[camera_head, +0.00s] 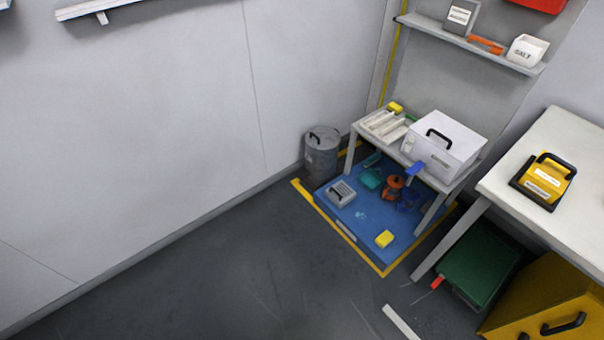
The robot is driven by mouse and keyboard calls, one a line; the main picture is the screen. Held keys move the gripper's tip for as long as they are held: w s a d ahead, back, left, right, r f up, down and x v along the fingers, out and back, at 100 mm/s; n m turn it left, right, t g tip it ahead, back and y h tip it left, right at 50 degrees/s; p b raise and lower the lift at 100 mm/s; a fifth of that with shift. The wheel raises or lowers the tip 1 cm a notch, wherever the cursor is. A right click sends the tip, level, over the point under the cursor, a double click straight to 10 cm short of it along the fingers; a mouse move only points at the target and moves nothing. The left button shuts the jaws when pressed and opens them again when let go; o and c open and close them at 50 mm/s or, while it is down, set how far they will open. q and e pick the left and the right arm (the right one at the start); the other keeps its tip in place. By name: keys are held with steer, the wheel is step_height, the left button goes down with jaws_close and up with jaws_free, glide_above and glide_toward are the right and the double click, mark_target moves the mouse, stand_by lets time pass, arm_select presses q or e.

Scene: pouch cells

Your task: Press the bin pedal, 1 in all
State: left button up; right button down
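A green box-shaped bin (480,266) stands on the floor under the white table at the right. A small orange-red tab (437,282) sticks out low at its front left and looks like a pedal. A grey cylindrical bin (322,158) with a dark handle on its lid stands in the far corner; no pedal can be made out on it. Both lids look shut. Neither of my grippers is in view.
A blue mat (372,226) with a yellow border holds several small items below a small bench (356,125). A yellow cabinet (545,305) stands right of the green bin. A white strip (400,322) lies in front. The dark floor (220,270) at left is clear.

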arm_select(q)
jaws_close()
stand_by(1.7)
